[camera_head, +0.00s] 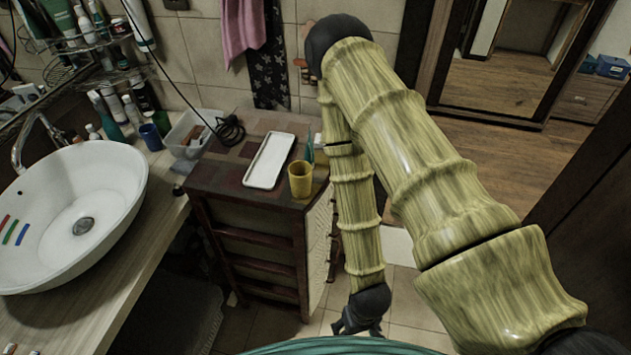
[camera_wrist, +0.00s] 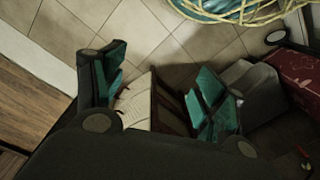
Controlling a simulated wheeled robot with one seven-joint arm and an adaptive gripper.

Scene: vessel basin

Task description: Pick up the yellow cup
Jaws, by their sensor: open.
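The yellow cup (camera_head: 300,179) stands upright on the front right part of the dark wooden cabinet top (camera_head: 232,194) in the head view. My gripper (camera_head: 362,328) hangs low over the tiled floor, below and to the right of the cup and apart from it. In the wrist view my gripper (camera_wrist: 160,95) has its teal-padded fingers spread wide with nothing held between them. I cannot make out the cup in the wrist view.
A white tray (camera_head: 270,160) lies left of the cup, and a teal thing (camera_head: 309,150) stands close behind it. A white basin (camera_head: 75,215) sits on the counter at left. A clear bin (camera_head: 187,135) and black cable (camera_head: 229,130) are behind. Tiled floor lies right of the cabinet.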

